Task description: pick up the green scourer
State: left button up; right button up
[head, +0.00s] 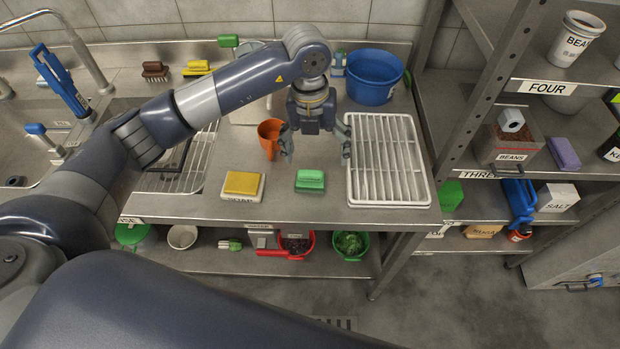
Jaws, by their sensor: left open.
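A green block that looks like the scourer (310,181) lies flat on the steel counter (282,205), near its front edge. My left gripper (316,152) points down behind and above it. Its two fingers are spread wide with nothing between them. The gripper looks apart from the green block, and the block's top is in plain sight. My right gripper is not in view.
A yellow sponge (243,184) lies to the left of the green block. A white wire rack (388,160) stands close on the right. An orange cup (270,138) is beside the left finger, and a blue tub (373,77) stands behind.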

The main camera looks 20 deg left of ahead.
aim_at(310, 172)
pick_arm(q)
jog(key=shift+w+a+r+y, duration=0.15)
jog(key=shift+a+y, duration=0.25)
jog(key=shift+a, duration=0.45)
jog(key=shift+a+f+n, duration=0.25)
jog(key=shift+f+n, duration=0.05)
jog(key=shift+f, duration=0.05)
notch_tip(310, 172, down, 5)
jog(key=shift+r+p, duration=0.2)
jog(key=shift+p, duration=0.55)
jog(key=f, duration=0.1)
jog(key=f+p, duration=0.1)
jog(key=f, duration=0.1)
jog(key=f+p, duration=0.1)
jog(key=shift+d+f, duration=0.35)
jog(key=shift+d, duration=0.05)
jog(key=shift+w+f, duration=0.1)
jog(key=shift+f, duration=0.25)
jog(key=c, duration=1.1)
